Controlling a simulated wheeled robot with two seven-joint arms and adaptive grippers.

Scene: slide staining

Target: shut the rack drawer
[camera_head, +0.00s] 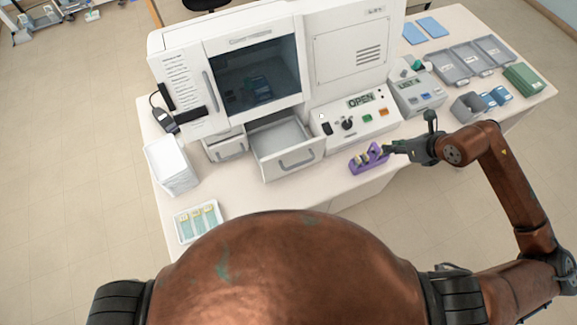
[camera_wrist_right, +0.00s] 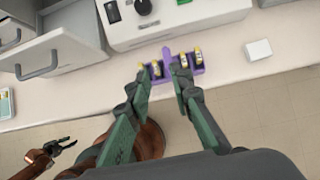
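A wide white drawer (camera_head: 262,157) with a grey handle stands pulled out of the front of the white machine (camera_head: 340,20). A smaller drawer (camera_head: 230,150) to its left also sticks out. The wide drawer's inside looks empty. It also shows at the upper left of the right wrist view (camera_wrist_right: 75,40). My right gripper (camera_head: 393,148) is well to the right of the drawers, beside a purple rack (camera_head: 371,162) holding several yellow-topped items. In the right wrist view its fingers (camera_wrist_right: 162,82) are apart, with the rack (camera_wrist_right: 168,62) just beyond the tips. My left gripper (camera_wrist_right: 63,143) shows small at lower left there; its opening is unclear.
The machine's panel reads OPEN (camera_head: 361,99). A white box (camera_head: 171,165) and a slide tray (camera_head: 199,221) stand left of the drawers. Grey trays (camera_head: 448,68) and a green box (camera_head: 524,78) are at the right. The floor before the wide drawer is clear.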

